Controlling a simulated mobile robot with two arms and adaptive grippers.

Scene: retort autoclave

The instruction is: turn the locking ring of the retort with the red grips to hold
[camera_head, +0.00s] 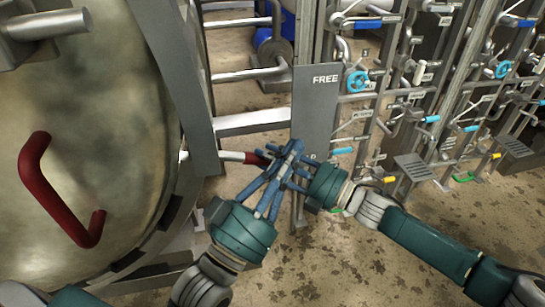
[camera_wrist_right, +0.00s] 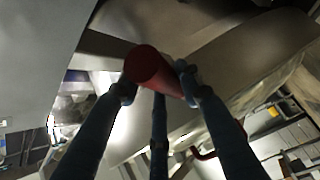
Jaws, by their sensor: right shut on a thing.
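The retort's round metal door (camera_head: 110,110) fills the left of the head view, with the locking ring's dark edge (camera_head: 165,215) around it. A pale rod with a red grip (camera_head: 256,159) sticks out to the right from the ring. The grip's red end (camera_wrist_right: 150,66) shows between the fingers in the right wrist view. My right gripper (camera_head: 268,172), from the right, is shut on this grip. My left gripper (camera_head: 287,160), from below left, has its fingers crossing the right one's, so its opening is unclear. A grey plate (camera_head: 315,105) reads FREE; its lower word is mostly hidden.
A U-shaped red handle (camera_head: 45,200) stands out from the door. Pipe racks with blue valve wheels (camera_head: 357,81) and coloured levers fill the right side. Stained floor (camera_head: 340,260) lies open below my arms. Both grippers are crowded close together beside the plate.

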